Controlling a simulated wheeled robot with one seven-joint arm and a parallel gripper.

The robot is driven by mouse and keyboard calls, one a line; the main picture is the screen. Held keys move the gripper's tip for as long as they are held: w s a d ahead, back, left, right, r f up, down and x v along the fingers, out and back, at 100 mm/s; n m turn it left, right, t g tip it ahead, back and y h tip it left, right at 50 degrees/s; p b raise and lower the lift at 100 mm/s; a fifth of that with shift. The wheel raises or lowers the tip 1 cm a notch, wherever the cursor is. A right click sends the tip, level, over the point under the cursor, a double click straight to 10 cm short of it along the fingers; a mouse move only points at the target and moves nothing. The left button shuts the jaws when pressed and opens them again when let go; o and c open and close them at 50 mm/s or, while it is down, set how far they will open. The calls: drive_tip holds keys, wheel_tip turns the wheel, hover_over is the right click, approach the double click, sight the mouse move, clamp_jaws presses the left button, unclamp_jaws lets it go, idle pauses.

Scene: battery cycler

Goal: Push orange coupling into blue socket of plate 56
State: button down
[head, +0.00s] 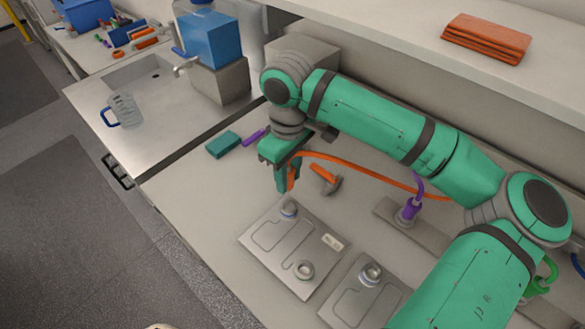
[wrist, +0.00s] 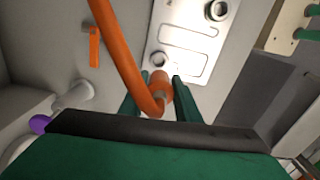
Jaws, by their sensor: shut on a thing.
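My gripper (head: 287,188) is shut on the orange coupling (head: 292,178) at the end of an orange hose. In the wrist view the coupling (wrist: 160,88) sits between the two green fingers (wrist: 160,95). The grey plate (head: 268,236) lies flat on the bench below; its small label is too small to read. The bluish socket (head: 289,208) is at its far corner, just below the gripper in the head view. In the wrist view this socket (wrist: 158,60) shows just beyond the coupling tip. The coupling appears above the socket; contact cannot be told.
The same plate has another socket (head: 303,270) at its near end. A second plate (head: 350,305) with a socket (head: 370,273) lies to the right. An orange-handled tool (head: 324,176), a teal block (head: 223,144) and a purple coupling (head: 408,211) are nearby. A shelf (head: 420,30) overhangs the back.

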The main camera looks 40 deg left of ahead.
sight(289, 191)
drive_tip(key=shift+f, duration=3.05)
drive_tip(key=shift+d+f, duration=0.1)
drive_tip(key=shift+d, duration=0.1)
drive_tip(key=shift+f, duration=1.65)
drive_tip(key=c, duration=0.8)
unclamp_jaws()
drive_tip(key=shift+c, duration=0.2)
drive_tip(key=shift+r, duration=0.15)
wheel_tip(289, 191, up, 11)
drive_tip(key=shift+w+f, duration=0.15)
drive_tip(key=shift+f, duration=0.05)
